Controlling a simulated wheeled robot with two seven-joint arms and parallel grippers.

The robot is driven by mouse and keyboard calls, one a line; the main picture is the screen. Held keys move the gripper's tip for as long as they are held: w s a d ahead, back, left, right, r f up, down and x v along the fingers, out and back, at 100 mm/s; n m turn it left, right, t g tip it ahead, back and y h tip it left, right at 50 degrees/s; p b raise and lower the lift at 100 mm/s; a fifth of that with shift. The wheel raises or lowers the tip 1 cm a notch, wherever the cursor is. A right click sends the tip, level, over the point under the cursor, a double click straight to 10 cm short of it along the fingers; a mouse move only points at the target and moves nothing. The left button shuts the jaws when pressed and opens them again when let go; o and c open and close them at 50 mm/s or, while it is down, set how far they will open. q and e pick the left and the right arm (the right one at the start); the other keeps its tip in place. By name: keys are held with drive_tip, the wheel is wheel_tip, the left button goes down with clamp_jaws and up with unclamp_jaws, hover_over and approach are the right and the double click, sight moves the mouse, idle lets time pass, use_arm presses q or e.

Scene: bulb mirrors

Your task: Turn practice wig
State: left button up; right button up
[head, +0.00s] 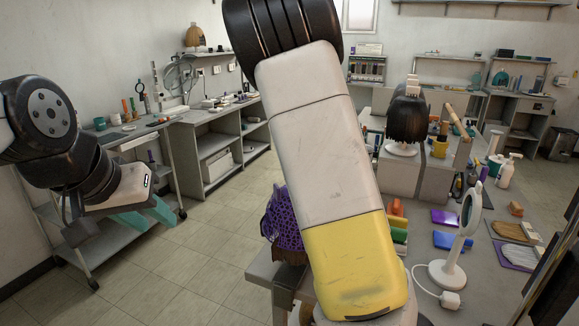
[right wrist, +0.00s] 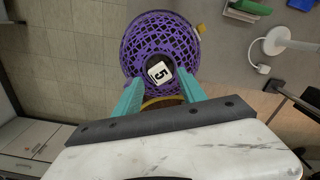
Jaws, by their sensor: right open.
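A dark-haired wig (head: 408,121) stands upright on a white round base on the grey bench, with a small pale piece on top. A purple mesh-covered form (head: 287,222) stands nearer, partly hidden behind my right arm. In the right wrist view the purple mesh (right wrist: 140,38) shows from above, with a white block marked 5 (right wrist: 159,72) at its middle. I cannot tell which is the practice wig. My right gripper (right wrist: 160,83) is open, its teal fingers on either side of the block; contact is unclear. My left gripper (head: 150,221) is open and empty, over the floor at left.
A white round mirror (head: 471,208) on a stand is at the right of the bench, with a cable and plug. Colored blocks (head: 398,225), a purple box (head: 445,217) and a pump bottle (head: 507,171) stand nearby. Shelving (head: 215,135) lines the left wall. The floor between is clear.

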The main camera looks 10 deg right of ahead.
drive_tip(key=shift+f, duration=0.1)
drive_tip(key=shift+f, duration=0.9)
drive_tip(key=c, duration=1)
drive_tip(key=n, duration=0.8)
drive_tip(key=shift+n, duration=0.3)
drive_tip(key=o, duration=1.1)
